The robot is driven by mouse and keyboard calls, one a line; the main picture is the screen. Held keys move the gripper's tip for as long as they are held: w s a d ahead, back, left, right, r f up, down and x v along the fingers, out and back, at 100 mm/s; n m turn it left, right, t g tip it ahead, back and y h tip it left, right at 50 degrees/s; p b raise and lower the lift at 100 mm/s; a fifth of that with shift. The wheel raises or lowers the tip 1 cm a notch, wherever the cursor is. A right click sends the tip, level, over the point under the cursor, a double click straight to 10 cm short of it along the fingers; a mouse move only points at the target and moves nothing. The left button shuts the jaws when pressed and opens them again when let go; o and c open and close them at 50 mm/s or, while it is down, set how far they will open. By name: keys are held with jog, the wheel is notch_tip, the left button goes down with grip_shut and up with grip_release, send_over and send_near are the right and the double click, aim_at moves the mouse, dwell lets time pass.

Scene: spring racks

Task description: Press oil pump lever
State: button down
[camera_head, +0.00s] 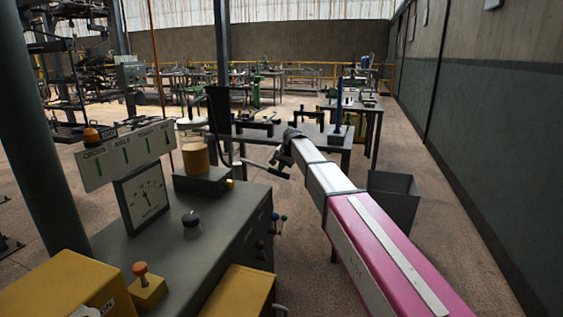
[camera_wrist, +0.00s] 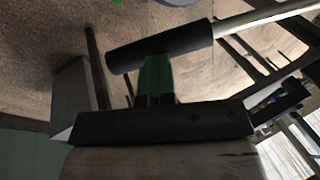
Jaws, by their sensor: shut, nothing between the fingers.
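The lever shows in the wrist view as a thick black cylindrical grip (camera_wrist: 160,47) on a pale metal rod (camera_wrist: 265,20). My gripper (camera_wrist: 156,66) is shut, with its green fingers up against the side of the black grip. Nothing shows between the fingers. Whether they touch the grip or stop just short of it, I cannot tell. In the head view my gripper (camera_head: 283,155) is at the far end of my arm, right beside the lever (camera_head: 279,171), which is small and dark there.
A grey control cabinet (camera_head: 225,222) with a dial gauge (camera_head: 145,197) and knobs stands at left. A dark open bin (camera_head: 393,207) stands right of my arm. A workbench (camera_head: 330,137) stands beyond my gripper. Floor is clear along the right wall.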

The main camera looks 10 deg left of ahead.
jog(key=shift+s+d+f, duration=0.1)
jog(key=shift+f, duration=0.6)
jog(key=shift+d+r, duration=0.1)
jog(key=shift+r, duration=0.45)
jog(key=r, duration=0.2)
jog(key=w+r, duration=0.1)
jog(key=shift+d+r, duration=0.1)
jog(key=shift+d, duration=0.25)
jog(key=v, duration=1)
jog(key=shift+d+r, duration=0.2)
jog(key=shift+d, duration=0.1)
jog(key=shift+s, duration=0.15)
